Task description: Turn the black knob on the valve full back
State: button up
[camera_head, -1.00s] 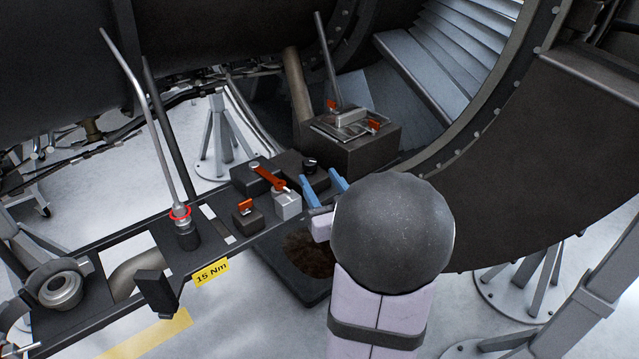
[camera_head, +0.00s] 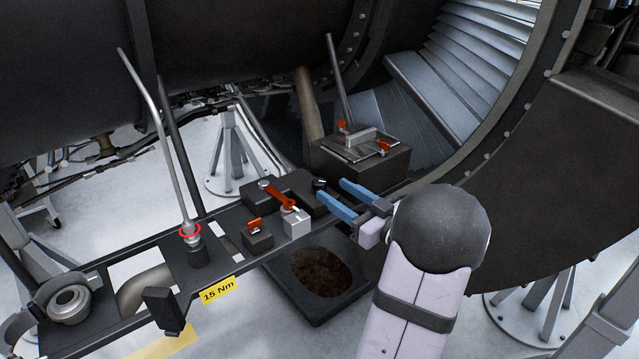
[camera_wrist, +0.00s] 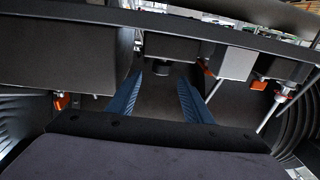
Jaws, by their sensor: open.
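The black knob (camera_head: 319,184) with a pale mark sits on a black valve block at the right end of the bench. My gripper (camera_head: 332,190) is open, its blue fingers pointing left toward the knob from close by on the right. In the wrist view the black knob (camera_wrist: 160,68) shows beyond and between the two spread fingertips of my gripper (camera_wrist: 160,80). The jaws hold nothing, and I cannot tell whether a fingertip touches the knob.
An orange-red lever (camera_head: 276,195) and a light grey block (camera_head: 297,224) stand just left of the fingers. A black box (camera_head: 362,160) with orange latches stands behind. A dark tray (camera_head: 357,290) lies below the bench. A tall grey lever (camera_head: 160,145) rises at left.

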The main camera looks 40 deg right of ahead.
aim_at(324, 186)
jog(key=shift+s+d+f+y, duration=0.15)
jog(key=shift+s+f+y, duration=0.1)
jog(key=shift+s+y, duration=0.15)
jog(key=shift+w, duration=0.15)
jog(key=w, duration=0.1)
jog(key=w+p, duration=0.1)
jog(key=w, duration=0.1)
jog(key=w+p, duration=0.1)
jog(key=w, duration=0.1)
jog(key=shift+w+a+r, duration=0.1)
jog(key=shift+w+a, duration=0.15)
jog(key=shift+a, duration=0.15)
jog(key=shift+w+p, duration=0.45)
jog(key=shift+w, duration=0.4)
jog(key=c, duration=1.1)
